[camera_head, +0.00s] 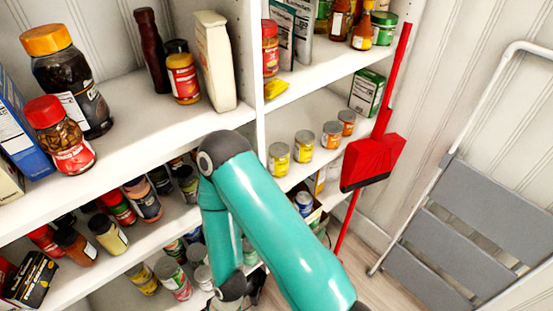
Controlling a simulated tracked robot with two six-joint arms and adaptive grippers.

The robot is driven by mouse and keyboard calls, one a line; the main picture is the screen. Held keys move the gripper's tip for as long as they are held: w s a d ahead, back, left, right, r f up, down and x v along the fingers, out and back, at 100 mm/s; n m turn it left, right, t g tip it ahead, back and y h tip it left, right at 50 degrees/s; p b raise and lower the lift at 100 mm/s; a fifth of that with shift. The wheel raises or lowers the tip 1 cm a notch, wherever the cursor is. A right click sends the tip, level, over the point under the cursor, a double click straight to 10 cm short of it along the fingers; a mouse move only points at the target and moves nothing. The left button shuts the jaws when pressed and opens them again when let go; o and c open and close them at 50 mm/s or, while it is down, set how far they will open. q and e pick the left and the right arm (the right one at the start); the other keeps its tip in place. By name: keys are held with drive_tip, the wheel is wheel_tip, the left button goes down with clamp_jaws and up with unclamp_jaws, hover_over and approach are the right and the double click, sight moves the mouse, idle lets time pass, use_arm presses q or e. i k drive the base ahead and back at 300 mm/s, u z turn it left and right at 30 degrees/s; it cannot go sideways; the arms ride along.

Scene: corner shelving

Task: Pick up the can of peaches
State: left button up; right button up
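Several small cans stand in a row on the right-hand middle shelf. Two have yellow labels, the left one (279,158) and the one beside it (304,146). Two have orange labels, the nearer one (331,135) and the farther one (347,122). The labels are too small to read, so I cannot tell which can holds peaches. My teal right arm rises from the bottom, bends left of the cans and drops toward the lower shelves. Dark parts at its lower end may be my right gripper (256,285), mostly hidden behind the arm. My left gripper is not in view.
Jars and bottles, including an orange-lidded jar (67,80), crowd the left shelves. More cans (172,279) stand low down. A white divider (248,50) separates the shelf bays.

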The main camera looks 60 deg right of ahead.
sight(279, 152)
drive_tip(key=u, duration=2.45)
drive_tip(key=i, duration=0.1)
drive_tip(key=z, duration=3.65)
drive_tip(key=k, duration=0.55)
drive_tip(key=z, duration=0.15)
drive_tip(key=i, duration=0.6)
drive_tip(key=u, duration=0.05)
